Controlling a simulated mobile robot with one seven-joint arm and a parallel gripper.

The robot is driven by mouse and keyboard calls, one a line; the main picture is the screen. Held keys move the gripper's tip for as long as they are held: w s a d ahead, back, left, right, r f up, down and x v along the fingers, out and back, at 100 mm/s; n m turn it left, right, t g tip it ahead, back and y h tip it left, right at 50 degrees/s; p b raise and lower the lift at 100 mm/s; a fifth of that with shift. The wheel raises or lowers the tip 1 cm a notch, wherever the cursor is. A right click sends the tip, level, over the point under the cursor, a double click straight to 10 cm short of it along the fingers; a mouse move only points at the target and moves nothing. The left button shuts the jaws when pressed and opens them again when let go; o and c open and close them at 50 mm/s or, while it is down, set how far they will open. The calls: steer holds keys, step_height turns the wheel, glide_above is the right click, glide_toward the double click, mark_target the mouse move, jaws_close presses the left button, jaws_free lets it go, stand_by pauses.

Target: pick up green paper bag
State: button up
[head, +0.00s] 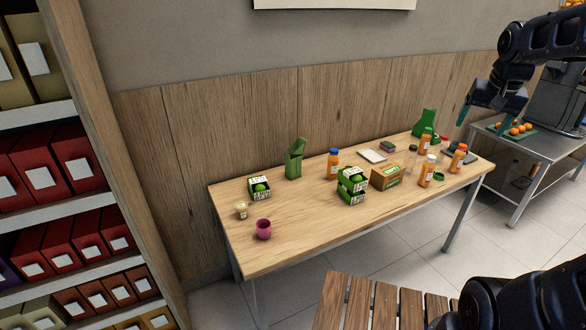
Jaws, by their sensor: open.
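A tall dark green paper bag (294,162) stands upright near the back edge of the wooden table, left of the middle. A brighter green bag-like thing (424,123) stands at the table's back right; I cannot tell whether it is also a paper bag. My gripper (488,117) is at the upper right, open and empty, with teal fingertips pointing down. In the picture it is right of the brighter green thing and far right of the dark green bag. It appears apart from both.
Near the dark green bag are a green-and-white carton (259,188) and a blue-capped orange bottle (333,163). A pink cup (263,230) stands in front. More cartons, a cardboard box (387,178) and several bottles crowd the right half. A slatted wooden seat (385,303) is in front.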

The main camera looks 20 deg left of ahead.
steer(key=w+a+f+m+g, duration=0.1)
steer(key=w+a, duration=0.8)
steer(key=w, duration=0.3)
steer(key=w+a+f+m, duration=0.1)
steer(key=w+a+m, duration=0.1)
steer(key=w+a, duration=0.95)
steer(key=m+t+h, duration=0.1)
steer(key=m+h, duration=0.2)
glide_above(294, 157)
steer(key=s+a, duration=0.1)
steer(key=s, duration=0.5)
step_height(294, 157, down, 31)
steer(key=x, duration=0.9)
steer(key=shift+f, duration=0.45)
steer(key=shift+c, duration=0.2)
steer(key=c, duration=1.3)
